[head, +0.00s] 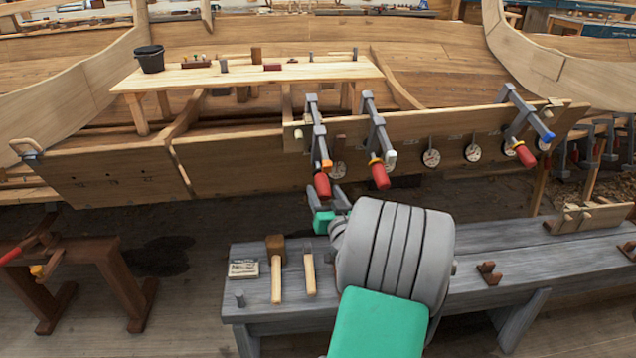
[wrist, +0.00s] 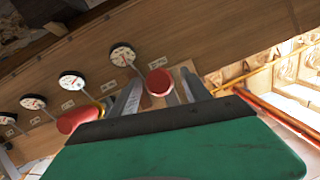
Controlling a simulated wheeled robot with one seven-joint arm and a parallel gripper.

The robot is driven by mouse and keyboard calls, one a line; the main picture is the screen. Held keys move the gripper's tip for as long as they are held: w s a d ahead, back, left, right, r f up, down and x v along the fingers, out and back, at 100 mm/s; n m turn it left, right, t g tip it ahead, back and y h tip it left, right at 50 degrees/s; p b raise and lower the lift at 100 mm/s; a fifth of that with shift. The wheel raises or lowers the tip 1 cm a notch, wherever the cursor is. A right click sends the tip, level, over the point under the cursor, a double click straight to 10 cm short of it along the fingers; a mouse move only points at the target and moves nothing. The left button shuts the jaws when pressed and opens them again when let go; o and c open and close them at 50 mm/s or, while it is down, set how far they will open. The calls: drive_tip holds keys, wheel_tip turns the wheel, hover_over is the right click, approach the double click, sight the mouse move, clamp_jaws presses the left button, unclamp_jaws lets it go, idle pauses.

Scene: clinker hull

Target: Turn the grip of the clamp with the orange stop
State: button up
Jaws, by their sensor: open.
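The clamp with the orange stop (head: 327,165) is the leftmost of three grey clamps on the hull plank. Its red grip (head: 322,185) hangs just above my gripper (head: 327,198). In the wrist view that red grip (wrist: 158,82) shows end-on, between the two grey fingers of my gripper (wrist: 160,88). The fingers are open, with a gap visible beside the grip; I cannot tell how deep it sits between them. The orange stop is hidden in the wrist view.
The middle clamp's red grip (head: 380,176) is close on the right; it also shows in the wrist view (wrist: 76,118). A third clamp with a blue stop (head: 548,138) is farther right. Round dials (head: 431,157) line the plank. A grey bench (head: 400,262) holding a mallet (head: 276,268) stands below.

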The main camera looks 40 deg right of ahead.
sight(320, 183)
drive_tip(key=x, duration=0.5)
drive_tip(key=shift+p, duration=0.3)
drive_tip(key=shift+c, duration=0.4)
clamp_jaws()
